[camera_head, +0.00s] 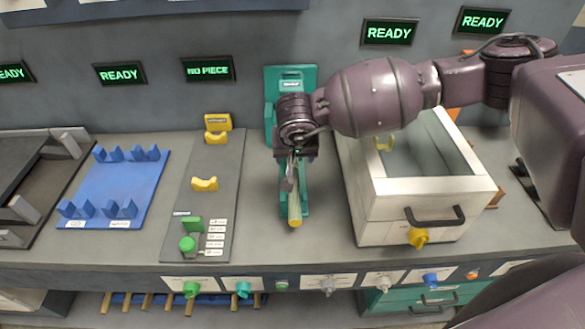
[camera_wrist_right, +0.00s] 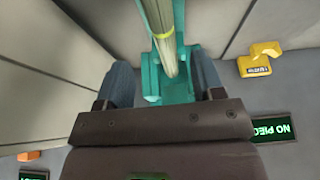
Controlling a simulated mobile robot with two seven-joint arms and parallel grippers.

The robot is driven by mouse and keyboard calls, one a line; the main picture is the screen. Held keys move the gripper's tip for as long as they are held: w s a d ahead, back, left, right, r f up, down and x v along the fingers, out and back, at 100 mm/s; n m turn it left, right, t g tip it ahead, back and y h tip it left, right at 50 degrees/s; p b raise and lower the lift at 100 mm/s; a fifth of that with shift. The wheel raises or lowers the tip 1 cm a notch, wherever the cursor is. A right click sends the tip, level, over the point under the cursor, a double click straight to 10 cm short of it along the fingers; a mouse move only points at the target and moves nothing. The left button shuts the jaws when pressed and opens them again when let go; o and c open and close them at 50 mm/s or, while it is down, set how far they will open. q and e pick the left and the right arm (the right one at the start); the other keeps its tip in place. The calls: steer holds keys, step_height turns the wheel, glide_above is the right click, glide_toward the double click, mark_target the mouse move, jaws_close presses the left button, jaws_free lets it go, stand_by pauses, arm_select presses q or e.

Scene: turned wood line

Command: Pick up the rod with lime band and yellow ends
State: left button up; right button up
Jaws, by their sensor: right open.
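The rod (camera_head: 295,211) lies on a teal stand (camera_head: 283,203) in the middle of the bench, its yellow near end showing. Much of it is hidden under my right gripper (camera_head: 292,176) in the head view. In the right wrist view the rod (camera_wrist_right: 168,55) is pale, with a yellow-lime band, and lies along the teal cradle (camera_wrist_right: 152,78). My right gripper (camera_wrist_right: 163,80) is open, with one finger on each side of the rod and cradle. I cannot tell whether the fingers touch either. My left gripper is not in view.
A white drawer box (camera_head: 410,205) with a dark handle stands close on the right. A grey panel (camera_head: 220,165) with yellow rests and a green knob lies to the left, beside a blue tray (camera_head: 115,187) with upright blue rests. Coloured knobs line the bench's front edge.

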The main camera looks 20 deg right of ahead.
steer(key=shift+x, duration=1.3)
steer(key=x, duration=0.2)
steer(key=p+x, duration=0.1)
steer(key=shift+s+a+f, duration=0.15)
steer(key=shift+a+f, duration=0.1)
steer(key=shift+a, duration=0.05)
steer(key=shift+w+f, duration=0.2)
steer(key=shift+f, duration=0.3)
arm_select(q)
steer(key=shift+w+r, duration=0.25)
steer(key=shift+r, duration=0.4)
arm_select(e)
steer(key=shift+d, duration=0.1)
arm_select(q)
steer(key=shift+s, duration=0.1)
arm_select(e)
steer(key=shift+c, duration=0.3)
steer(key=shift+c, duration=1.2)
steer(key=c, duration=0.8)
steer(key=shift+r, duration=0.1)
